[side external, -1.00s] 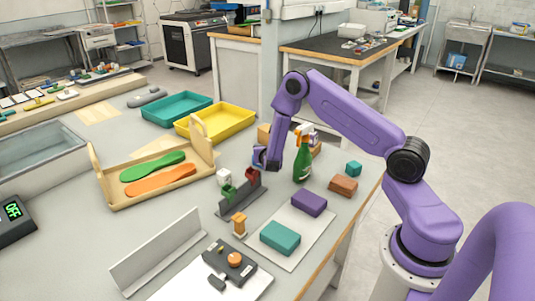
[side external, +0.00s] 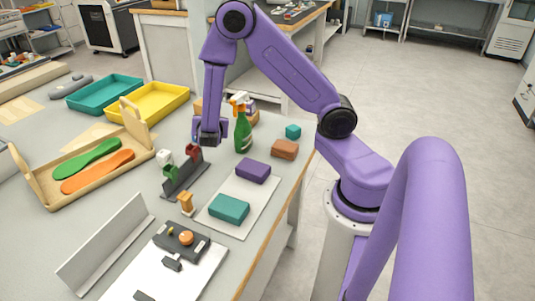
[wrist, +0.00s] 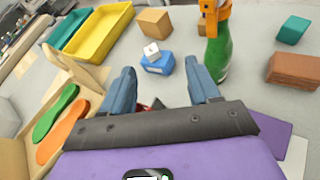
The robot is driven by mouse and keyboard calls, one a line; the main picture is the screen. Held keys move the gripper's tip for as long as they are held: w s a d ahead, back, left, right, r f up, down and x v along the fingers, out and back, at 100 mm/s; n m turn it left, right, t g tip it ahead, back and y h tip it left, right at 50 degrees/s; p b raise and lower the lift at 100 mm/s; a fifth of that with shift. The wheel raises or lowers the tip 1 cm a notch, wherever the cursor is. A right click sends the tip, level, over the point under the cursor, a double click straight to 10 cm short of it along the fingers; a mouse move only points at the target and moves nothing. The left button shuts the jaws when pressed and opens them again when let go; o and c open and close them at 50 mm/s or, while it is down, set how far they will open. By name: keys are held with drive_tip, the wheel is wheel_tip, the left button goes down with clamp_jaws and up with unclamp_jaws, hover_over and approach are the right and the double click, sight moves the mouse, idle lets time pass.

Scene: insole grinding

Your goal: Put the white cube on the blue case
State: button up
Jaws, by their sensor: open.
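The white cube (wrist: 151,49) sits on top of the blue case (wrist: 158,66) in the wrist view, slightly turned. My gripper (wrist: 162,82) is open. Its two blue-grey fingers are apart with nothing held between them, and the cube and case show beyond the fingertips. In the side view my gripper (side external: 209,138) points down beside the green spray bottle, behind the dark rail with the red clamp. The case and the cube on it cannot be made out there and seem hidden by my gripper.
A green spray bottle (wrist: 218,48) stands close to the right finger. A wooden block (wrist: 153,22) lies behind the case. A rail with a red clamp (side external: 193,151) and a small white object (side external: 164,157) are near my gripper. The insole tray (side external: 50,198) is left.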

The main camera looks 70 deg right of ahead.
drive_tip(key=s+a+r+m+g+y, duration=0.2)
drive_tip(key=s+a+m+y, duration=0.1)
drive_tip(key=s, duration=0.7)
drive_tip(key=s+a+r+m+g+y, duration=0.3)
drive_tip(key=s+a+y, duration=0.2)
drive_tip(key=s+a, duration=0.3)
drive_tip(key=s+a+r+m+g+y, duration=0.2)
drive_tip(key=s+a, duration=0.4)
drive_tip(key=s, duration=0.5)
drive_tip(key=shift+s+a+r+m+g+y, duration=0.25)
drive_tip(key=shift+s+r+m+g+y, duration=0.15)
drive_tip(key=shift+m+y, duration=0.6)
